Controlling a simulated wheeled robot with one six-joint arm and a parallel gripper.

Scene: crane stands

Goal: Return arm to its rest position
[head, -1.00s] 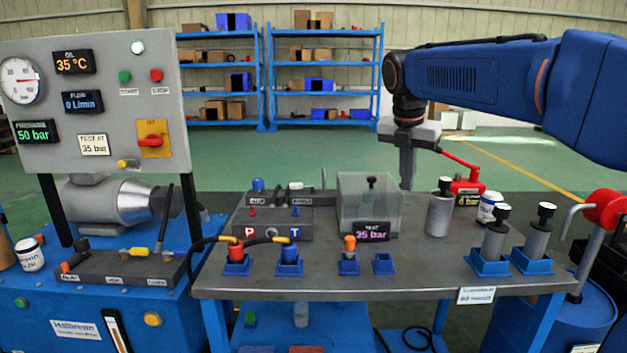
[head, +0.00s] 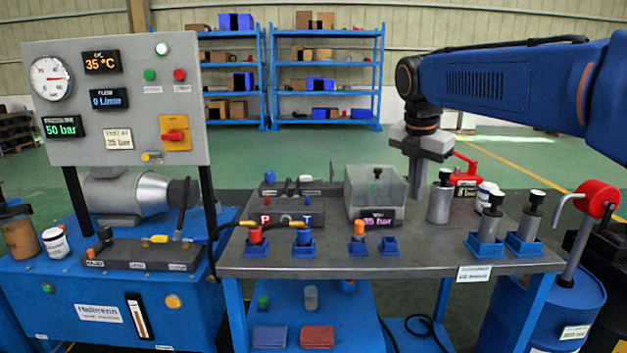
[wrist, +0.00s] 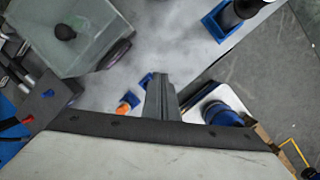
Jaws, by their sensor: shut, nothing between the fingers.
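My arm reaches in from the right of the head view, over the grey workbench (head: 340,262). My gripper (head: 416,196) points down, its fingers together and empty, and appears between the clear box with a dark knob (head: 377,187) and a grey cylinder with a black top (head: 440,203). In the wrist view the shut fingers of my gripper (wrist: 162,82) show end-on above the bench, with the clear box (wrist: 80,35) at upper left. I cannot tell the exact height of the fingertips above the bench.
Two capped cylinders stand in blue holders (head: 483,246) at the bench's right. A valve block (head: 285,215) and blue sockets (head: 388,246) lie left and front. A gauge panel (head: 120,90) stands left, a blue drum (head: 572,290) right. Green floor lies behind.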

